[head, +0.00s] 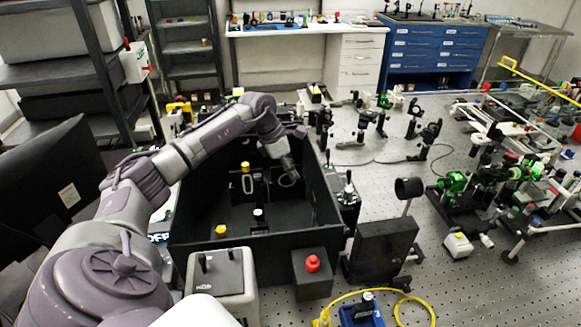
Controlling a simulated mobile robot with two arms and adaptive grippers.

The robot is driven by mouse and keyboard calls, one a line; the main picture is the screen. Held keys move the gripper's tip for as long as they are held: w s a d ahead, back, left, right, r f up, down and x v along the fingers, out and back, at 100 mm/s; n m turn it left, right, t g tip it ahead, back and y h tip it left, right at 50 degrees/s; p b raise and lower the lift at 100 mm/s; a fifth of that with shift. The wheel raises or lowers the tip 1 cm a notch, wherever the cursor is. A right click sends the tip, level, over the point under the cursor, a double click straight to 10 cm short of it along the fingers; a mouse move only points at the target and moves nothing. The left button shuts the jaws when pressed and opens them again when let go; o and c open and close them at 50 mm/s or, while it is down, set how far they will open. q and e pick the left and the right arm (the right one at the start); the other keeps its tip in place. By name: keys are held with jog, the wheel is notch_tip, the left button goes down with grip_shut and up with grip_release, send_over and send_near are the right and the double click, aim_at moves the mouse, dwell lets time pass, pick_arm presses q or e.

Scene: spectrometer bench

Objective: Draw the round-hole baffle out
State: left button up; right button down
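A black open-topped box (322,205) stands on the bench in the middle of the head view. My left arm reaches over it from the left, and my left gripper (287,170) points down into its back right part. A thin pale ring shape shows right at the fingertips; I cannot tell whether it is the round-hole baffle or whether the fingers touch it. The fingers are too small and dark to show their opening. Inside the box stand a yellow-topped post (246,168), a white-topped part (258,213) and a second yellow-topped part (220,231). My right gripper is not in view.
A grey box with black knobs (216,272) and a dark box with a red button (312,264) stand before the black box. A dark upright panel (381,250) is at its right. Optics crowd the perforated bench (440,280). A monitor (45,190) is at the left.

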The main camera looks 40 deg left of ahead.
pick_arm(q)
grip_shut()
jog(key=shift+r, duration=0.15)
jog(key=shift+r, duration=0.15)
jog(key=shift+r+p, duration=1.25)
jog(key=shift+r, duration=0.5)
jog(key=shift+r, duration=0.1)
